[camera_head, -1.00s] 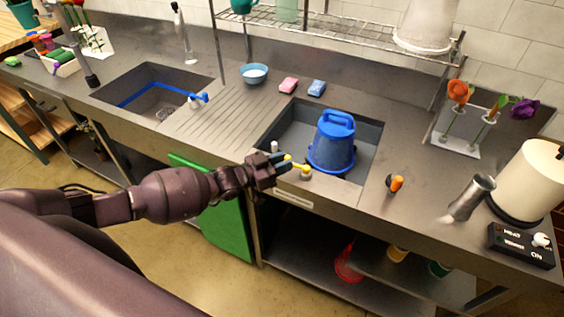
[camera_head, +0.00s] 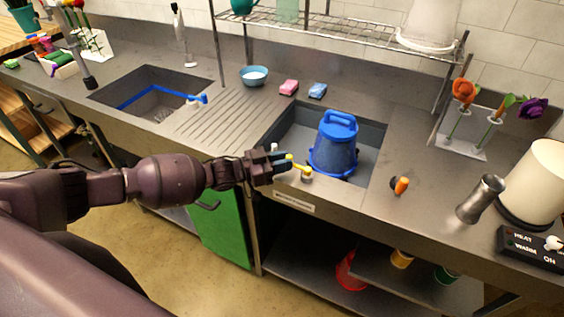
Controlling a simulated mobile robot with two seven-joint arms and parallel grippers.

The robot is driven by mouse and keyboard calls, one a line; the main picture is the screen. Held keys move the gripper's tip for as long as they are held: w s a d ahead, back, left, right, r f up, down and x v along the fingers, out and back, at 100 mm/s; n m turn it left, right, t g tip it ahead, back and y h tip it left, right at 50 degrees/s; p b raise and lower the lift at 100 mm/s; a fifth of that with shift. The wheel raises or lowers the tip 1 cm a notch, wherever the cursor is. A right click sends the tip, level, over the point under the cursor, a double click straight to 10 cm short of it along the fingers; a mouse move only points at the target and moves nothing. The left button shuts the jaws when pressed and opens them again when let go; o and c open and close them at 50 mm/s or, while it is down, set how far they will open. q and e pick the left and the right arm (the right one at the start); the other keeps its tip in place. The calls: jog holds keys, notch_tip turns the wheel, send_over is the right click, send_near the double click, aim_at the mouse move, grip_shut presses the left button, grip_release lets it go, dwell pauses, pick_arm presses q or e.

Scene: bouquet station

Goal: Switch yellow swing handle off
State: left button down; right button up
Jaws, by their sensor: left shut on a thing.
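The yellow swing handle (camera_head: 298,165) is a small yellow lever on a short post at the front edge of the right sink (camera_head: 370,133). My left gripper (camera_head: 284,162) comes in from the left and is shut on the handle's left end. The fingers hide part of the lever, so its exact angle is hard to tell. My right gripper does not show.
A blue bucket (camera_head: 333,150) stands in the right sink, just behind the handle. An orange-topped knob (camera_head: 402,186) and a metal cup (camera_head: 481,199) are to the right on the counter. A blue lever (camera_head: 199,99) is at the left sink.

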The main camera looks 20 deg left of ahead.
pick_arm(q)
jog(key=c, duration=1.3)
grip_release()
jog(key=shift+w+r, duration=0.1)
jog(key=shift+r, duration=0.05)
jog(key=shift+o, duration=1.4)
jog(key=shift+w+d, duration=0.1)
jog(key=shift+d, duration=0.05)
jog(key=v, duration=1.1)
